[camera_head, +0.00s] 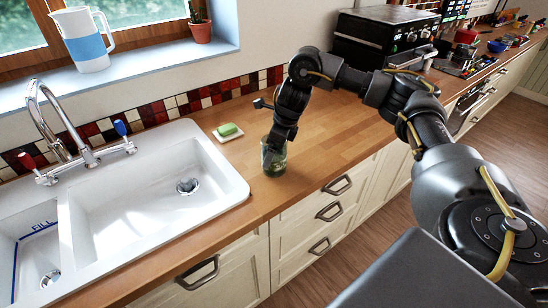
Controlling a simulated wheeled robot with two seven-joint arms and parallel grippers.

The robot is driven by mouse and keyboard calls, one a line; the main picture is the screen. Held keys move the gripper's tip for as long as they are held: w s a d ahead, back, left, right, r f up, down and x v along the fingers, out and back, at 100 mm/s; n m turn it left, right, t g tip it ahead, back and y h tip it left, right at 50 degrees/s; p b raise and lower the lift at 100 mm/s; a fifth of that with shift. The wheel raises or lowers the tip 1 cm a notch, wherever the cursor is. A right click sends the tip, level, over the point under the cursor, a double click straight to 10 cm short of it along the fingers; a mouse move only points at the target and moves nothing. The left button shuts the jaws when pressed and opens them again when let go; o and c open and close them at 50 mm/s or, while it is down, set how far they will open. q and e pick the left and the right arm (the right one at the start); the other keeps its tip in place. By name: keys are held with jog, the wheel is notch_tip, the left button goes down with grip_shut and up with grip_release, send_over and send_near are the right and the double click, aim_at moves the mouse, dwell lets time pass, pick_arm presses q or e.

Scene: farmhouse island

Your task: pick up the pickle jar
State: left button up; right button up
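The pickle jar (272,166) is a small green glass jar. It stands upright on the wooden counter, right of the sink and near the counter's front edge. My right gripper (279,141) reaches down from above to the top of the jar and covers its lid and upper part. The fingertips overlap the jar in this view, so I cannot tell whether they are closed on it. My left gripper is not in view.
A green soap bar (227,129) lies on a small white dish behind the jar. The white sink (135,200) is left. A black oven-like appliance (383,40) stands at the back. The wooden counter (335,140) right of the jar is clear.

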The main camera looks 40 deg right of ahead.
jog(key=shift+f, duration=0.3)
jog(key=shift+a, duration=0.1)
jog(key=shift+c, duration=0.4)
jog(key=c, duration=1.2)
jog(key=shift+o, duration=0.2)
jog(key=shift+r, duration=0.1)
jog(key=shift+w+r, duration=0.1)
jog(key=shift+r, duration=0.3)
jog(key=s+a+r+b, duration=0.1)
jog(key=s+a+r, duration=0.6)
jog(key=s+r, duration=0.5)
jog(key=shift+a, duration=0.35)
